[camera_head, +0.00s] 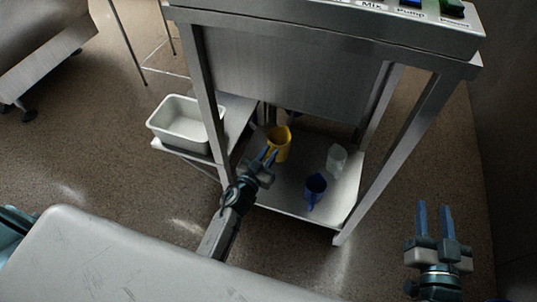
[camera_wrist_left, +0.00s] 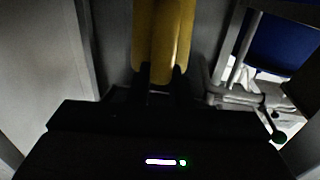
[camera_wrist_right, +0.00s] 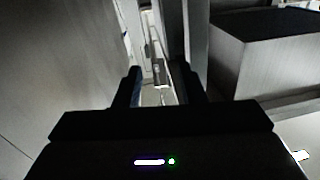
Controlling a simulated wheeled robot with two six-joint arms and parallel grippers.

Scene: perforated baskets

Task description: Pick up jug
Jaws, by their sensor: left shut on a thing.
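A yellow jug (camera_head: 281,142) is on or just above the lower shelf of the metal stand, at the shelf's back left. My left gripper (camera_head: 266,158) reaches in past the stand's front left leg and is shut on the jug, at its near side. In the left wrist view the yellow jug (camera_wrist_left: 162,40) fills the space at the fingertips. Whether its base touches the shelf is hard to tell. A blue jug (camera_head: 315,187) and a clear, whitish jug (camera_head: 336,157) stand on the same shelf. My right gripper (camera_head: 434,222) is open and empty, right of the stand.
The steel stand's legs (camera_head: 386,155) frame the lower shelf (camera_head: 285,200). A grey-white tub (camera_head: 181,122) sits on a low side shelf to the left. A pale worn surface (camera_head: 110,262) fills the lower left. Open floor lies in front of the stand.

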